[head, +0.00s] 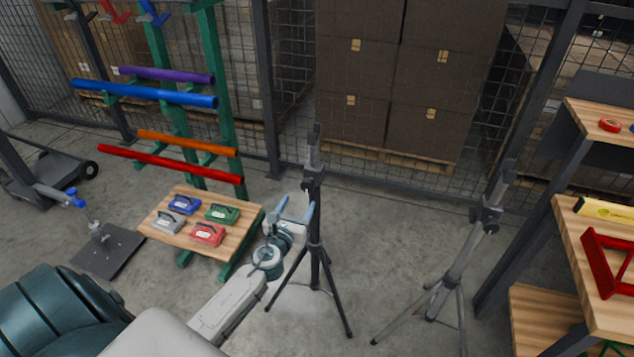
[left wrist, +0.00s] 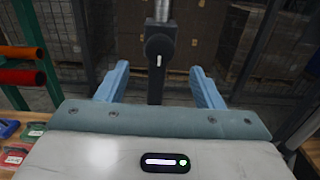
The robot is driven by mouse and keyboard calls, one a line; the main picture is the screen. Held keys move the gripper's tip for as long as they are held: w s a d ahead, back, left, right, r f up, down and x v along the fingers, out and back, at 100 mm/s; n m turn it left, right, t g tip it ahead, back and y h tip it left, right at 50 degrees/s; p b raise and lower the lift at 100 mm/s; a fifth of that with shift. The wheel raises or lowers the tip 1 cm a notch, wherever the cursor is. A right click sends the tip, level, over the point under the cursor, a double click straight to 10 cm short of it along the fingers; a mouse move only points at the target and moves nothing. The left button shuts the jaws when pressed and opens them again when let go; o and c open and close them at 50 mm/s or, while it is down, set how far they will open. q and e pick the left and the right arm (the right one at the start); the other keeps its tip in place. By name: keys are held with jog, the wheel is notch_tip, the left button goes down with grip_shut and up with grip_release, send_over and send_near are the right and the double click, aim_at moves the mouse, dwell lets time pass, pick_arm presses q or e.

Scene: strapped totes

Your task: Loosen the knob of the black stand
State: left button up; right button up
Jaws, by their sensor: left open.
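The black stand (head: 316,255) is a tripod with a thin upright post, standing on the floor near the middle of the head view. Its knob (left wrist: 159,47) is a round black disc with a short upright white mark, seen face-on in the left wrist view. My left gripper (head: 298,201) is open and empty, with pale blue fingers, close to the stand's post and a little below the knob in the head view. In the left wrist view the knob lies beyond and between the two fingertips (left wrist: 158,70), apart from both. My right gripper is not in view.
A grey tripod stand (head: 440,290) is to the right. A low wooden shelf (head: 222,240) with several small cases is left of my gripper, below a green rack of coloured tubes. A wooden workbench (head: 612,310) is at the right. A mesh fence closes the back.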

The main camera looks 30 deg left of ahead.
aim_at(306, 188)
pick_arm(q)
jog(key=x, duration=0.3)
jog(key=shift+w+a+r, duration=0.1)
jog(key=shift+w, duration=0.15)
jog(key=x, duration=0.4)
jog(key=shift+w+f, duration=0.1)
jog(key=shift+f, duration=0.1)
jog(key=shift+w+a, duration=0.1)
jog(key=shift+w, duration=0.55)
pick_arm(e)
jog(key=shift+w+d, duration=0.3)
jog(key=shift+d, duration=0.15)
pick_arm(q)
jog(key=shift+c, duration=0.2)
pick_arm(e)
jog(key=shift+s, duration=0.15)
pick_arm(q)
jog(key=c, duration=0.9)
jog(key=shift+c, duration=0.2)
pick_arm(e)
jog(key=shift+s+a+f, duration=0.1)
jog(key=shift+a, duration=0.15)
